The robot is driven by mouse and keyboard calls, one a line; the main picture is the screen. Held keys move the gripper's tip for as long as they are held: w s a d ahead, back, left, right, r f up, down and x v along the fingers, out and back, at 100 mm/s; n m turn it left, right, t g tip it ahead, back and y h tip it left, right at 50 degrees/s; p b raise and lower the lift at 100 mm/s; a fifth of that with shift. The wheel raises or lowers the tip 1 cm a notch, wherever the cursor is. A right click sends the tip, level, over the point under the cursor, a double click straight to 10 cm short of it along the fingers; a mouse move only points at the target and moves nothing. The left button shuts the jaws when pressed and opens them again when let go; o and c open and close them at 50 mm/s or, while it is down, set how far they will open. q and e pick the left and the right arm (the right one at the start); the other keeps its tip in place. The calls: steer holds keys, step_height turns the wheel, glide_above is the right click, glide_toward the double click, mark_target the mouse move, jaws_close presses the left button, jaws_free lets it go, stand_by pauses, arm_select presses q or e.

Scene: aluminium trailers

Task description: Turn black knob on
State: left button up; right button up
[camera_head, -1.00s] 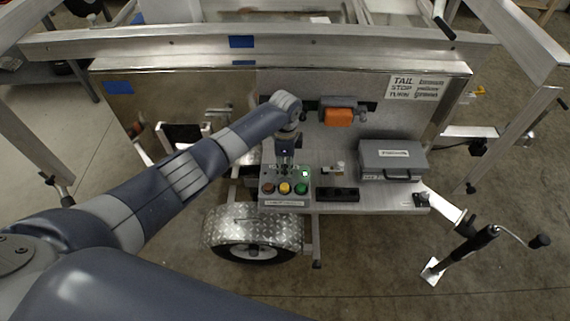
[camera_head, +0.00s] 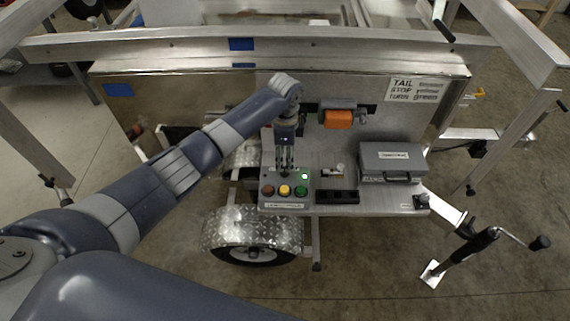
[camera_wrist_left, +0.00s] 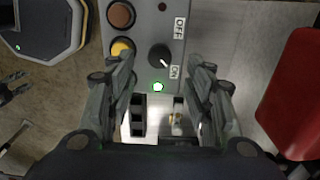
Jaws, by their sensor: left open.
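The control box (camera_head: 263,192) has a brown, a yellow and a green button along its front. The black knob (camera_wrist_left: 160,57) shows clearly in the left wrist view, between the OFF and ON labels. Its white mark points toward ON. A green light (camera_wrist_left: 157,87) glows beside it and also shows in the head view (camera_head: 304,176). My left gripper (camera_head: 284,168) is over the back of the box, fingers pointing down and hiding the knob in the head view. In the wrist view its open fingers stand on both sides of the knob, apart from it. My right gripper is not in view.
A black socket block (camera_head: 337,195) and a grey case (camera_head: 393,160) stand right of the box on the trailer shelf. An orange part (camera_head: 338,118) is on the panel behind. A crank jack (camera_head: 470,245) is at the lower right.

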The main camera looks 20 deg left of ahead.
mark_target(285, 170)
arm_select(q)
step_height(285, 170, up, 6)
steer(key=shift+r, duration=0.2)
stand_by(0.4)
